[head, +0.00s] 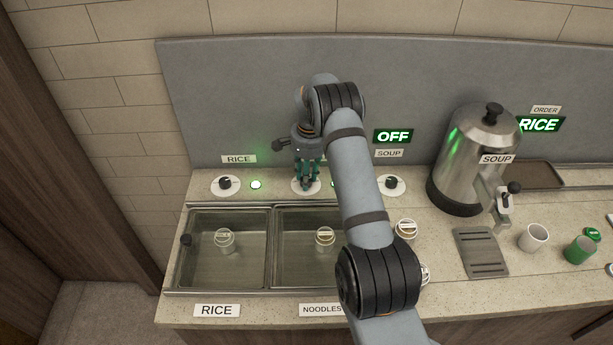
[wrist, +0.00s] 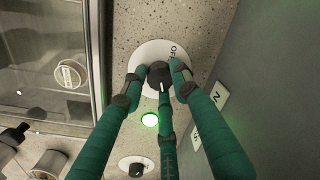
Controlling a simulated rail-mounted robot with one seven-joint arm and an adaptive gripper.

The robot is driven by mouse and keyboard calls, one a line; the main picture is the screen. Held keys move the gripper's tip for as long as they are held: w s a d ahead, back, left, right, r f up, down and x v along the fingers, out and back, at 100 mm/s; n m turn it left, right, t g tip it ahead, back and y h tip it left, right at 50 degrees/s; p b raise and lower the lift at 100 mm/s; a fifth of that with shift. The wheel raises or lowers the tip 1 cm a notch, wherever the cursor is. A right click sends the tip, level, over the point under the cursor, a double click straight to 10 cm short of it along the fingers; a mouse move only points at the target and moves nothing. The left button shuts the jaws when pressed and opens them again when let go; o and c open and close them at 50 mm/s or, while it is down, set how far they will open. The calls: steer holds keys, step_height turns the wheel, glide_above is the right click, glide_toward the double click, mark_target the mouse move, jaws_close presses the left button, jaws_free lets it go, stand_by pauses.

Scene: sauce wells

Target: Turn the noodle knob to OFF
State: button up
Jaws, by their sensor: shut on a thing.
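The noodle knob (wrist: 158,75) is a dark round knob on a white dial plate (wrist: 143,55), the middle one of three along the back of the counter. Black "OFF" lettering shows at the plate's upper right in the wrist view, partly hidden by a finger. A pale mark shows on the knob's lower part, away from that lettering. In the head view my gripper (head: 306,186) stands over the dial, hiding most of the knob. A lit green light (wrist: 150,120) is beside the dial.
The rice knob (head: 224,183), with a lit green light (head: 256,184), is left; the soup knob (head: 391,183) is right. A green "OFF" sign (head: 393,136) is on the back wall. Covered wells (head: 236,208) lie in front. The soup urn (head: 470,160) stands right.

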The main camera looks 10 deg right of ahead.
steer(key=shift+w, duration=0.1)
steer(key=shift+c, duration=1)
